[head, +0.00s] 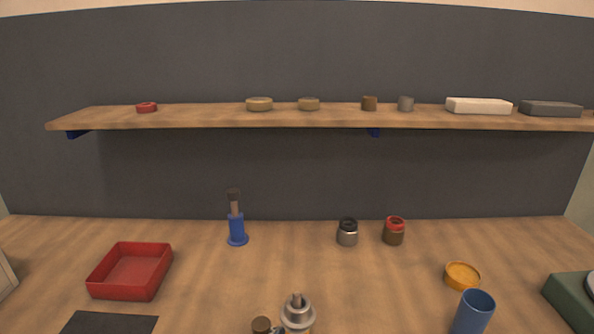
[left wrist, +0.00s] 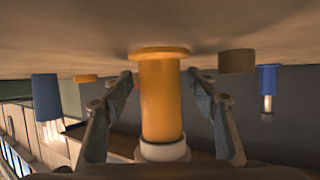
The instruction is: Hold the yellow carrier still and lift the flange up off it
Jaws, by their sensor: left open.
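The yellow carrier (left wrist: 161,98) stands in the left wrist view, which is upside down: its wide foot is on the table at the top of the picture. The pale flange (left wrist: 162,151) sits at the carrier's other end. In the head view the grey metal flange (head: 298,317) shows at the bottom edge, with a stub on top; the carrier below it is almost wholly cut off. My left gripper (left wrist: 160,76) is open, one finger on each side of the carrier, with gaps between. My right gripper is not in view.
A brown cylinder (head: 262,325) stands close left of the flange. A blue cup (head: 473,312) and a yellow dish (head: 462,275) are at right. A red tray (head: 131,271) is at left; a blue brush stand (head: 237,229) and two jars (head: 347,234) stand behind. A shelf (head: 330,119) spans the back.

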